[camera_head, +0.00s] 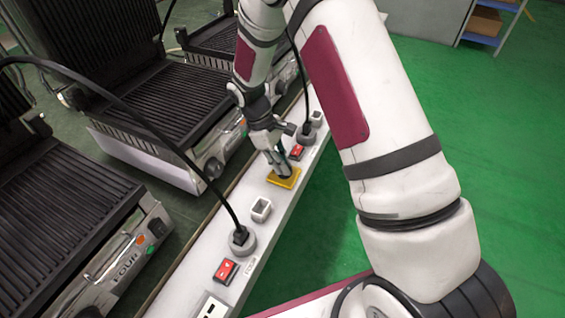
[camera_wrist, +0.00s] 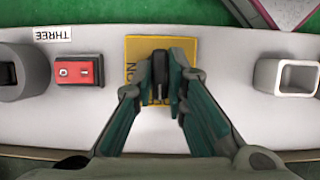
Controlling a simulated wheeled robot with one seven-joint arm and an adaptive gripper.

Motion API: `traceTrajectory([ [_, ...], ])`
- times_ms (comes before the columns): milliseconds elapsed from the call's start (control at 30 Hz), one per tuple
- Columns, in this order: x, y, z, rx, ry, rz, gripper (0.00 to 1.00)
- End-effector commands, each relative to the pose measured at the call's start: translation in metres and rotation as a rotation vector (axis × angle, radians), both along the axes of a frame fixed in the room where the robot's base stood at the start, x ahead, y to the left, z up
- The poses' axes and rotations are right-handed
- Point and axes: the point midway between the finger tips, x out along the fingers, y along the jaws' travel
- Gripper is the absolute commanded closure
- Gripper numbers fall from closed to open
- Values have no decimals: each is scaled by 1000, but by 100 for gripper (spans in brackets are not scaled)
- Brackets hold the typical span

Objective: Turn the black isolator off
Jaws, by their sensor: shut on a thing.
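The black isolator is a black knob (camera_wrist: 160,70) on a square yellow plate (camera_wrist: 135,48), set in a long white panel. In the wrist view the knob stands upright in the picture between the two green-grey fingers of my gripper (camera_wrist: 161,78). The gripper is shut on it. Lettering on the plate is partly covered by the fingers. In the head view the yellow plate (camera_head: 291,183) shows under my gripper (camera_head: 282,172), which points down at it; the knob is hidden there by the fingers.
A red rocker switch (camera_wrist: 79,70) labelled THREE and a round grey socket (camera_wrist: 28,71) lie left of the plate in the wrist view; a hollow square white part (camera_wrist: 289,76) lies right. In the head view, grills (camera_head: 60,210) with black cables line the panel's left side. Green floor (camera_head: 480,130) is clear.

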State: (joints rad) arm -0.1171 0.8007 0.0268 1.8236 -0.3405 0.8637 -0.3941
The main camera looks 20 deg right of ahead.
Motion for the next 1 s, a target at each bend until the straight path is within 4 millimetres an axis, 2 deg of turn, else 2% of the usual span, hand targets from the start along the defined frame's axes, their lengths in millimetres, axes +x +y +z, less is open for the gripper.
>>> traceTrajectory([
  [200, 1, 0, 0, 1, -2, 4, 100],
  [233, 1, 0, 0, 1, -2, 4, 80],
  [300, 1, 0, 0, 1, -2, 3, 67],
  [667, 2, 1, 3, 1, -2, 0, 67],
  [767, 4, 4, 12, 1, -2, 0, 67],
  [1000, 17, 17, 55, 1, -6, 2, 67],
])
